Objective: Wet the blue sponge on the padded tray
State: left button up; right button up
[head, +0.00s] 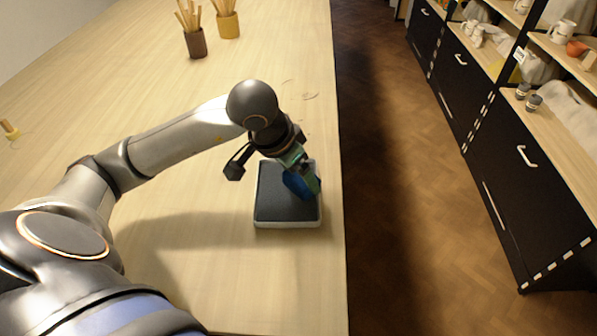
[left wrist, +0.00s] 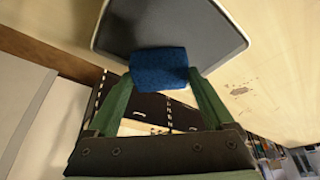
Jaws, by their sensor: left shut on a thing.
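The padded tray (head: 272,208) has a dark pad and a pale rim and lies on the wooden table near its right edge. The blue sponge (head: 296,184) is at the tray's right side, partly hidden by my left gripper (head: 304,178). In the left wrist view the sponge (left wrist: 159,70) sits between the two green fingertips (left wrist: 160,80), and the tray (left wrist: 186,25) is behind it. My left gripper is shut on the sponge. I cannot tell whether the sponge touches the pad. My right gripper is not in view.
A brown cup (head: 196,43) and a yellow cup (head: 228,25), both holding sticks, stand at the table's back. The table (head: 190,255) is clear around the tray. Black cabinets (head: 500,160) with shelves of pottery stand across the wooden floor (head: 400,200).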

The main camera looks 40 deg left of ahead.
aim_at(299, 178)
pick_arm(q)
jog(key=shift+s+f, duration=0.1)
jog(key=shift+s, duration=0.05)
jog(key=shift+r+p, duration=2.05)
jog(key=shift+r, duration=1.55)
